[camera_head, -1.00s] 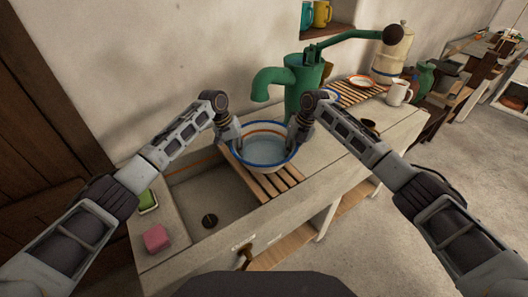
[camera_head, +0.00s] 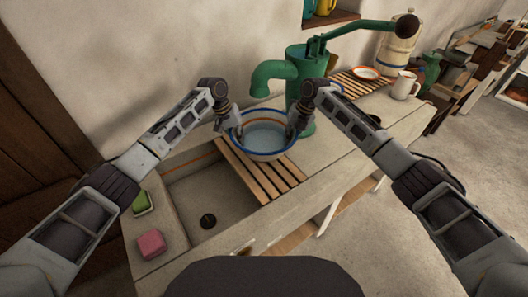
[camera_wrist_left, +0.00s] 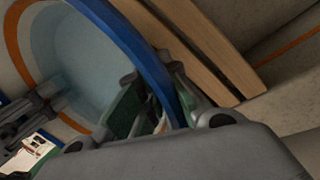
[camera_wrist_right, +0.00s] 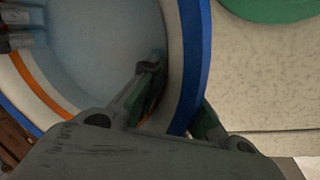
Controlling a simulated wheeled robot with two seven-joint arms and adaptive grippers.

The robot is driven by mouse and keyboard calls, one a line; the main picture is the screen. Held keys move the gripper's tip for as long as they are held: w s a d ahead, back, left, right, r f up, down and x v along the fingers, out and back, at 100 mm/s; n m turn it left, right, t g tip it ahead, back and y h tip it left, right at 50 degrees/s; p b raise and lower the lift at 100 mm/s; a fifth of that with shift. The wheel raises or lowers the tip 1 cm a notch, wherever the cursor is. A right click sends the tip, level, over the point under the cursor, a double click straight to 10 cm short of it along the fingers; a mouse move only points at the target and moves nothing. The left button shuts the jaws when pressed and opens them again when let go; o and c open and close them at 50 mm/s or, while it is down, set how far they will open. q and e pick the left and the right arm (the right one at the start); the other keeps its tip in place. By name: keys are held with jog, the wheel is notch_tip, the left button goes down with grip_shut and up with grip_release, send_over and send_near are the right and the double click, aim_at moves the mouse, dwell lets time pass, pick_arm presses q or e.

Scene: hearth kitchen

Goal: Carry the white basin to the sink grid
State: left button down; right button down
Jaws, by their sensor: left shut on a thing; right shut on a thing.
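The white basin (camera_head: 265,139) has a blue rim, an orange band and a pale blue inside. It is upright beneath the green pump's spout. My left gripper (camera_head: 236,131) is shut on its left rim, and my right gripper (camera_head: 292,130) is shut on its right rim. The rim shows between the fingers in the left wrist view (camera_wrist_left: 150,65) and the right wrist view (camera_wrist_right: 190,60). The slatted wooden sink grid (camera_head: 262,172) lies across the sink, just in front of the basin. Whether the basin touches the counter or the grid's far end is hard to tell.
The green pump (camera_head: 306,75) stands close behind the basin, its handle reaching right. The open sink (camera_head: 208,200) is left of the grid. A pink sponge (camera_head: 151,243) and a green block (camera_head: 141,202) lie on the left ledge. A mug (camera_head: 405,85) stands at the right.

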aim_at(240, 152)
pick_arm(q)
jog(key=shift+a+f, duration=0.2)
jog(key=shift+f, duration=0.25)
pick_arm(e)
jog(key=shift+d+f, duration=0.2)
jog(key=shift+f, duration=0.25)
